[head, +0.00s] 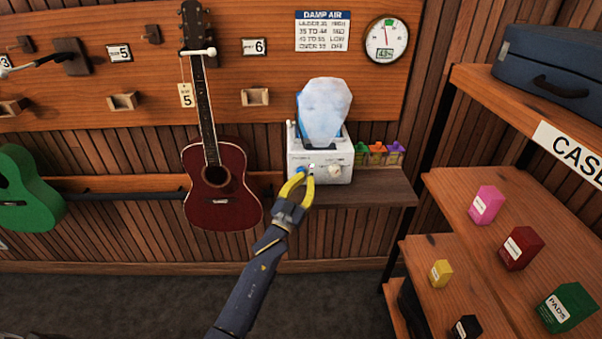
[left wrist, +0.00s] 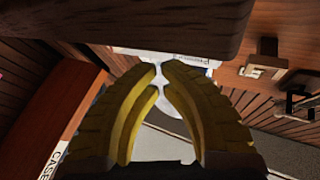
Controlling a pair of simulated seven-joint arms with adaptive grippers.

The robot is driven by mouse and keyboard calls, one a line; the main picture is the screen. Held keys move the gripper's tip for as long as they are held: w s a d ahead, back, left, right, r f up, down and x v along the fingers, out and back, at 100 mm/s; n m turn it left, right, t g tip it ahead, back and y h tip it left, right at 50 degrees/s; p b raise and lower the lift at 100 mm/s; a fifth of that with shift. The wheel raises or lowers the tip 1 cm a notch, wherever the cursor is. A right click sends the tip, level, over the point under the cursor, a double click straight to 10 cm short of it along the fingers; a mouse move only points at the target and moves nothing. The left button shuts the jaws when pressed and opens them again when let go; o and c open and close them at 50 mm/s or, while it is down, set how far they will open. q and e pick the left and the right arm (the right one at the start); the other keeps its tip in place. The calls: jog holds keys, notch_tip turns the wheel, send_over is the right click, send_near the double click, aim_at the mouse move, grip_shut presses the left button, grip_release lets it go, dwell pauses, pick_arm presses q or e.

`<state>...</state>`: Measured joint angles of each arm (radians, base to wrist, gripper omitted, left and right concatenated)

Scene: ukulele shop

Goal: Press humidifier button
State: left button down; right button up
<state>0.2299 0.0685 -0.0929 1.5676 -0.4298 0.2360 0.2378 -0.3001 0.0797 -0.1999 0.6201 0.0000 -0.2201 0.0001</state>
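The humidifier (head: 309,158) is a white box with a cloudy pale-blue tank (head: 323,112) on top, standing on a small wall shelf (head: 365,192). A blue spot and a small shiny part show on its front near my fingers, and a pale round knob (head: 334,172) sits to the right. I cannot tell which is the button. My left gripper (head: 308,176) is at the lower front of the box; contact is unclear. Its yellow fingers (left wrist: 160,68) nearly meet at the tips, with nothing clearly gripped. My right gripper is not in view.
A red ukulele (head: 222,190) hangs just left of the humidifier. Small coloured items (head: 377,154) stand on the shelf to its right. Wooden shelves (head: 460,195) with small boxes and a blue case (head: 550,75) fill the right side. A wood edge (left wrist: 140,30) crosses the wrist view.

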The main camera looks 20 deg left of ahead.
pick_arm(q)
jog(key=shift+s+d, duration=0.25)
jog(key=shift+s, duration=0.5)
jog(key=shift+s+d, duration=0.3)
jog(key=shift+s, duration=0.45)
jog(key=shift+s+d, duration=0.25)
jog(key=shift+s, duration=0.5)
